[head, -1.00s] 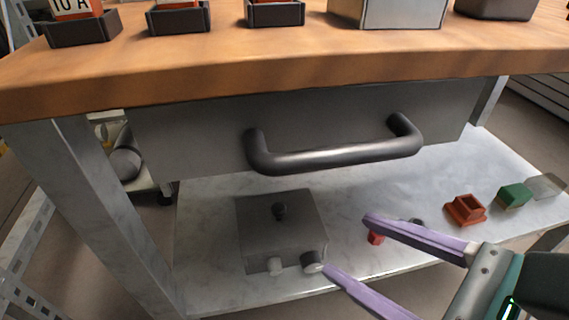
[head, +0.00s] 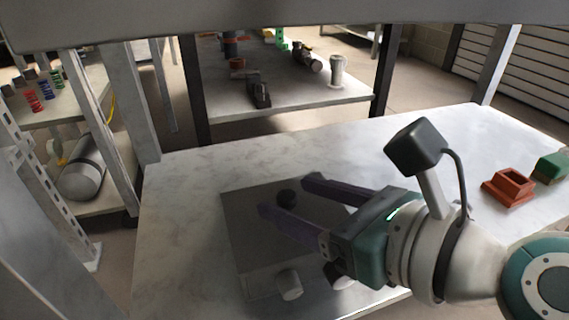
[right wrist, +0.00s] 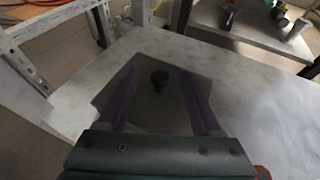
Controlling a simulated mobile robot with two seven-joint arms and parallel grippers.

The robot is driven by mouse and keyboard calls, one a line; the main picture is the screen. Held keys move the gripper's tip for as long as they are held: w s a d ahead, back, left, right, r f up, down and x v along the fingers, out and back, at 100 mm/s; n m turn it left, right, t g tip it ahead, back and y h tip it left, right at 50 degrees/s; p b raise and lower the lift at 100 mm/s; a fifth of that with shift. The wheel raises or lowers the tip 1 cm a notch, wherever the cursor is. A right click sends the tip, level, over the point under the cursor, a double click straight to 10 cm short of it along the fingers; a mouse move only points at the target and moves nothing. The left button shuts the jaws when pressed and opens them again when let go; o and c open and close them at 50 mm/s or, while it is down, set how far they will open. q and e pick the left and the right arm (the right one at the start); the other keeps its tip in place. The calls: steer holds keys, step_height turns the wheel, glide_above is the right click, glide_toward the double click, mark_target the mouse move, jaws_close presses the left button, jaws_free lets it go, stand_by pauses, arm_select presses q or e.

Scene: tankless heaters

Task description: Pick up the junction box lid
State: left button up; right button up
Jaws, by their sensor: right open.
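The junction box lid (head: 248,212) is a dark grey square plate with a black knob (head: 287,197) on top. It lies flat on the grey junction box, which has round conduit stubs (head: 289,284) on its near side. My right gripper (head: 283,193) is open above the lid, its purple fingers pointing toward the knob. In the right wrist view the knob (right wrist: 160,80) stands between the two fingers, slightly beyond their middle, with gaps on both sides. Contact is not visible. My left gripper is out of view.
The box stands on a pale lower shelf (head: 190,185) under a workbench, whose edge (head: 300,20) crosses the top of the head view. A red-brown block (head: 508,187) and a green block (head: 551,167) lie at the right. The shelf behind the box is clear.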

steer(key=shift+x, duration=1.25)
jaws_close()
